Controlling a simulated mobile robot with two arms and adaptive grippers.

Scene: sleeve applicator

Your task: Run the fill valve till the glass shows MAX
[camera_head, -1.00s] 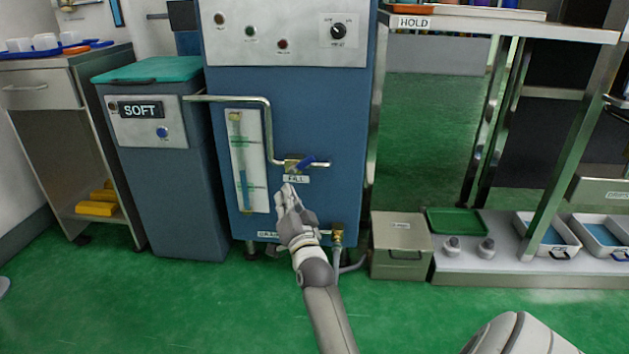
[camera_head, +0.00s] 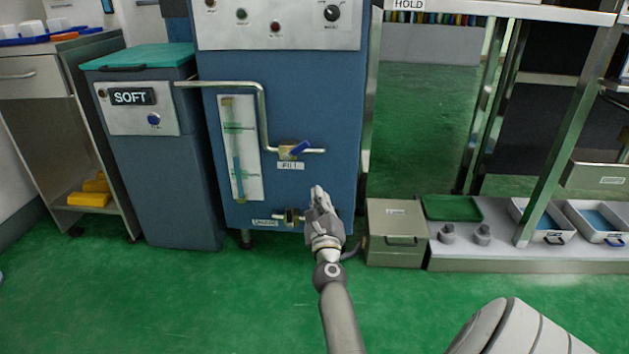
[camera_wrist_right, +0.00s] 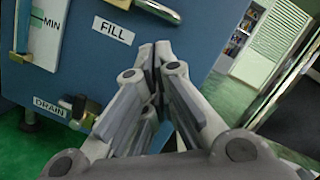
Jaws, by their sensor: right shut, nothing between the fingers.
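The blue machine (camera_head: 290,95) stands ahead, with the fill valve (camera_head: 288,152) on its front above a FILL label. The level glass (camera_head: 238,150) is left of the valve, with green marks and a blue column whose top looks below the upper mark. My right gripper (camera_head: 318,192) is shut and empty, below and right of the valve, apart from the lever. It shows in the wrist view (camera_wrist_right: 155,55). My left gripper is out of view.
A drain valve (camera_head: 291,216) sits low on the machine, left of my right gripper. A SOFT bin (camera_head: 165,185) stands left. A beige box (camera_head: 397,222) and a low shelf (camera_head: 480,258) with trays are right. Green floor in front is clear.

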